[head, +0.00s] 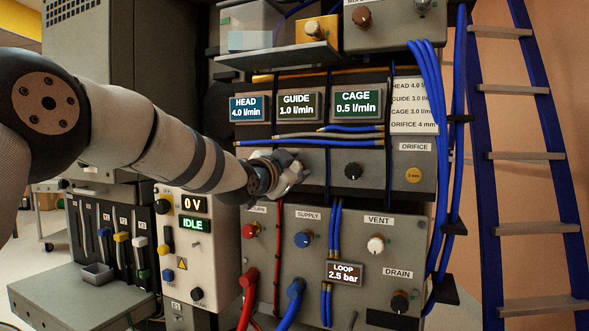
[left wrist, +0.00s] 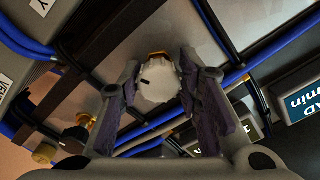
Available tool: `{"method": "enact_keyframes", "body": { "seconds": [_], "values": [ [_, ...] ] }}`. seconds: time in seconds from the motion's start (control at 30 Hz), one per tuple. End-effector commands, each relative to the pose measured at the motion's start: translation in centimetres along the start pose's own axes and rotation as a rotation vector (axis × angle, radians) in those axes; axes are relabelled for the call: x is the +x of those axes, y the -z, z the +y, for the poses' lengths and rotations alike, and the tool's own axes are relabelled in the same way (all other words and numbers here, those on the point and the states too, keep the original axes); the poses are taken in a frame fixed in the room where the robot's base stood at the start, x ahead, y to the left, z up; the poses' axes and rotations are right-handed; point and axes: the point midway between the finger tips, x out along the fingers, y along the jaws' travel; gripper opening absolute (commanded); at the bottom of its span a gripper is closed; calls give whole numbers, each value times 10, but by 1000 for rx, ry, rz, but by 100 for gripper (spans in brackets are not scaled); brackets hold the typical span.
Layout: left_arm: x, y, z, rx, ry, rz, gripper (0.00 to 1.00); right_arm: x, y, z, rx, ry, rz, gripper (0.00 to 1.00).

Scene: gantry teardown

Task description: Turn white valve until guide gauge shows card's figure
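The white valve (left wrist: 157,80) is a round knob with a dark mark, seen in the left wrist view between the two fingers of my left gripper (left wrist: 158,75). The fingers flank it closely and appear shut on it. The guide gauge (head: 297,105) reads 1.0 l/min. The card (head: 414,105) lists GUIDE 3.0, with the line's end hard to read. My right gripper is not in view.
The HEAD gauge (head: 248,108) reads 4.0 l/min and the CAGE gauge (head: 357,102) 0.5 l/min. A black knob (head: 353,171) sits right of the gripper. Another white knob (head: 376,245) is under VENT. Blue hoses (head: 430,150) and a ladder (head: 520,155) stand at right.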

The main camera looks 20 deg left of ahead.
Motion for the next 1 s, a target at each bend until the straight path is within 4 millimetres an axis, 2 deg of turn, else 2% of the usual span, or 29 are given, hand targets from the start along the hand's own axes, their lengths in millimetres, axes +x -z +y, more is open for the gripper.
{"method": "enact_keyframes", "body": {
  "seconds": [0.03,0.1,0.47,1.0],
  "values": [
    [0,0,0,0,0,0,13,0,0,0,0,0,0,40],
    [0,0,0,0,0,0,1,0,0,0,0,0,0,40],
    [0,1,-1,-58,1,2,1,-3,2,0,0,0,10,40],
    [0,-1,0,-497,0,-1,1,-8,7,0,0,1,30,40]
  ]
}}
